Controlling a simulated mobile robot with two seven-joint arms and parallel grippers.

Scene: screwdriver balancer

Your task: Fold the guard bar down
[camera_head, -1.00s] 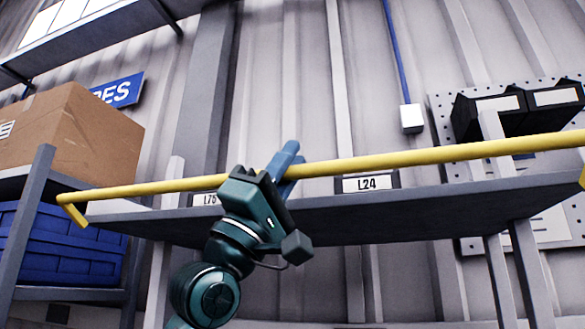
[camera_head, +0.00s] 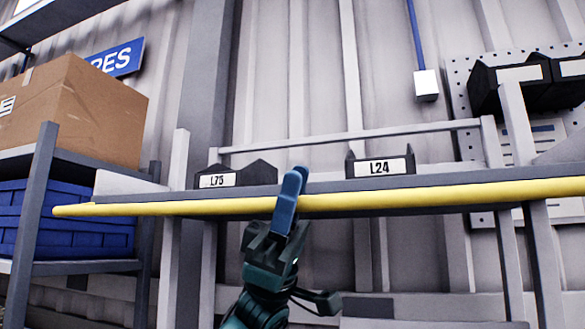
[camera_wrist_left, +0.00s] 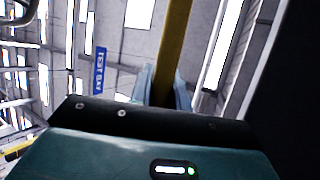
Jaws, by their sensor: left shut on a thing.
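The yellow guard bar (camera_head: 400,199) runs across the front of the grey shelf, level with or just below the shelf's front edge in the head view. My left gripper (camera_head: 290,190) comes up from below and is shut on the bar near the middle of the view, its blue fingers upright across it. In the left wrist view the bar (camera_wrist_left: 176,45) passes between the two blue fingers (camera_wrist_left: 165,88). My right gripper is not in view.
The shelf (camera_head: 340,187) carries dark bins labelled L75 (camera_head: 235,177) and L24 (camera_head: 380,167). A cardboard box (camera_head: 75,105) and a blue crate (camera_head: 85,228) stand on a rack at left. Black bins (camera_head: 540,80) hang on a perforated panel at right.

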